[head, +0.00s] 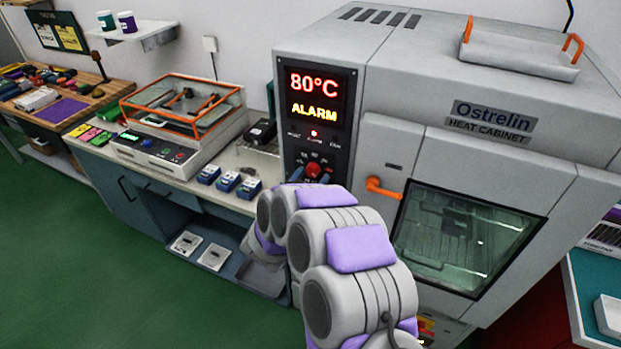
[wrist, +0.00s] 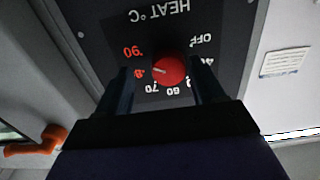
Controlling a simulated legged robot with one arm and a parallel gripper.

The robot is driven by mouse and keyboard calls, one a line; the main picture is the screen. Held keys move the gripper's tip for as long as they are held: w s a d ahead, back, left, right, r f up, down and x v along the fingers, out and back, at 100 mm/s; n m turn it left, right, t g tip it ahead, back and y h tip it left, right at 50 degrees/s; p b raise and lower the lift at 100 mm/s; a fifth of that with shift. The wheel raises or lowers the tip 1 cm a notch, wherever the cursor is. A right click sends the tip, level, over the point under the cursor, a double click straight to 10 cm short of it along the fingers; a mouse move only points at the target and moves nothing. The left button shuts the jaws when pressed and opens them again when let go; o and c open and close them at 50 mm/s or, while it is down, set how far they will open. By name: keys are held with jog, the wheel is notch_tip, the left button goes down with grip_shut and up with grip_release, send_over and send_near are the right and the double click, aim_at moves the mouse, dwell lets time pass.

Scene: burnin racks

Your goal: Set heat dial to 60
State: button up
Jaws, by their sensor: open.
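The red heat dial (wrist: 169,70) sits on a dark panel (wrist: 112,28), seen upside down in the wrist view. Its pale pointer mark faces left, towards the red 80. The 60 label (wrist: 173,91) is just below the dial. My gripper (wrist: 163,74) is open, with one dark finger on each side of the dial. I cannot tell whether the fingers touch it. In the head view the dial (head: 313,169) shows between the fingers, above my arm. The display (head: 313,95) on the heat cabinet (head: 480,80) reads 80°C and ALARM.
An orange door handle (head: 383,188) is right of the dial, beside the cabinet window (head: 462,240). A bench (head: 215,200) with an orange-framed device (head: 180,110) and small blue units (head: 228,180) stands left. Green floor (head: 90,260) is clear at the left.

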jog(key=shift+w, duration=0.45)
jog(key=shift+a+f, duration=0.15)
jog(key=shift+a, duration=0.75)
jog(key=shift+c, duration=0.7)
jog(key=shift+d, duration=0.75)
jog(key=c, duration=0.4)
jog(key=shift+a, duration=0.25)
jog(key=c, duration=0.5)
